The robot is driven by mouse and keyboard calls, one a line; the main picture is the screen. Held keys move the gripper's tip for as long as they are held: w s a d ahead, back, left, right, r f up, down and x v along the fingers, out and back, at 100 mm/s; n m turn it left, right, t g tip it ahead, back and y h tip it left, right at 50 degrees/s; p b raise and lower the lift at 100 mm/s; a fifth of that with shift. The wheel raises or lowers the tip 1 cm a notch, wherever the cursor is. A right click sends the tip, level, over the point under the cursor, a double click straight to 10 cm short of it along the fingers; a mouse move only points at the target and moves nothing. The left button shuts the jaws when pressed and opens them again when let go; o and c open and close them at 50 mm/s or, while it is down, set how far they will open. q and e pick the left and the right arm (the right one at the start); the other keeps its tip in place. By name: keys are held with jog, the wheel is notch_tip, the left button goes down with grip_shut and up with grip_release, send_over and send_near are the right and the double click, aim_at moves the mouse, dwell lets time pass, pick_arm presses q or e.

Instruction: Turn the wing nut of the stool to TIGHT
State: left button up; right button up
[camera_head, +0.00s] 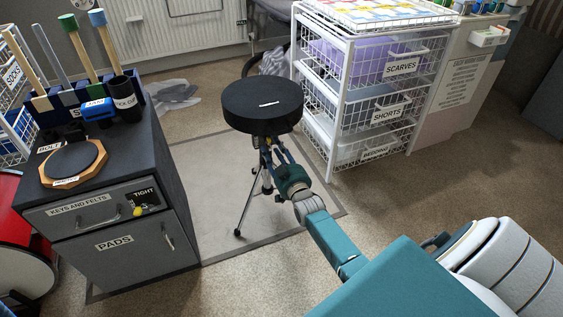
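The stool has a round black seat (262,100) with a small white label, on a thin column and tripod legs (247,210) standing on a grey mat. My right arm reaches in from the lower right. Its gripper (272,154) is under the seat, at the upper column. The fingers overlap the column and I cannot tell whether they touch or grip anything. The wing nut cannot be made out there. A black plate marked TIGHT (145,194) with a small yellow piece (138,211) shows on the front of the dark cabinet. My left gripper is out of view.
The dark cabinet (122,243) stands left of the stool, with a round pad and upright sticks on top. A white wire basket rack (338,110) stands close behind on the right. The mat (215,180) is clear around the stool legs.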

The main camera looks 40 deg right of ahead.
jog(key=v, duration=1)
jog(key=shift+r, duration=0.1)
